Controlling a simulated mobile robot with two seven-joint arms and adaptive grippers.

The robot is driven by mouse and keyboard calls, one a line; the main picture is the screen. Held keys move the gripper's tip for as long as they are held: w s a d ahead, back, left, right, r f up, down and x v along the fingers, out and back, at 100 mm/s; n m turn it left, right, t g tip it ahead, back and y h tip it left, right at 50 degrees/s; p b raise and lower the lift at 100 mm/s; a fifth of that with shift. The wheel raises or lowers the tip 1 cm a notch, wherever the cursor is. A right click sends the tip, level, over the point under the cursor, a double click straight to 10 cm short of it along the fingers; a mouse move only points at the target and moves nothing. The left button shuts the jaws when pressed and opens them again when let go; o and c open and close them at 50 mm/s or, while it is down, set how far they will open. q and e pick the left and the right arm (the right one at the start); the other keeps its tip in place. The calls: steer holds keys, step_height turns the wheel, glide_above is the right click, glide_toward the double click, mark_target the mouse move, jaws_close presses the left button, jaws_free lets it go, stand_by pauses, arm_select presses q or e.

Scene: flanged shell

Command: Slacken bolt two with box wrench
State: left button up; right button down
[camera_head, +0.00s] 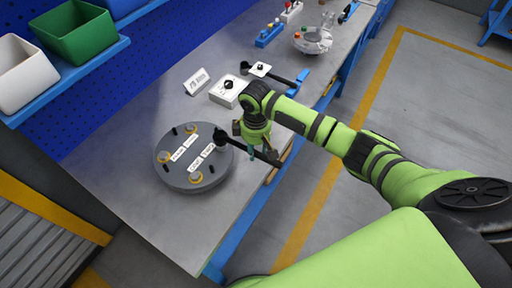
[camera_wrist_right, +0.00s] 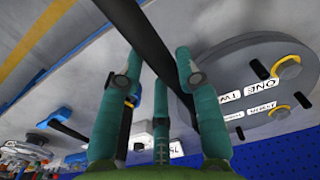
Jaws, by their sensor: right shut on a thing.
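The flanged shell (camera_head: 182,172), a round grey disc with white labels, gold-ringed bolts and dark pins, lies on the bench. My right gripper (camera_head: 261,153) is beside its right edge, shut on the black box wrench (camera_head: 231,145). The wrench's ring end is over the shell's upper right rim and hides what is under it; I cannot tell whether it is seated on a bolt. In the right wrist view the wrench (camera_wrist_right: 143,30) runs between my teal fingers (camera_wrist_right: 160,78), with the shell (camera_wrist_right: 225,65) to the right. The label "ONE" and part of "TWO" show there. My left gripper is out of view.
A white box with a black knob (camera_head: 228,91) and a small sign (camera_head: 196,81) stand behind the shell. Another black bar-shaped tool (camera_head: 282,78) lies farther back. A green bin (camera_head: 76,34) and a white bin (camera_head: 22,72) sit on the left shelf. The bench front-left is clear.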

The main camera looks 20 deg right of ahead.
steer(key=shift+f+b, duration=0.8)
steer(key=shift+f, duration=0.55)
steer(key=shift+w, duration=0.1)
steer(key=w+d+n+b, duration=0.5)
steer(key=w+n+b, duration=0.3)
steer(key=n+b, duration=0.1)
steer(key=shift+f, duration=0.3)
stand_by(1.1)
steer(key=shift+w, duration=0.1)
steer(key=shift+r, duration=0.1)
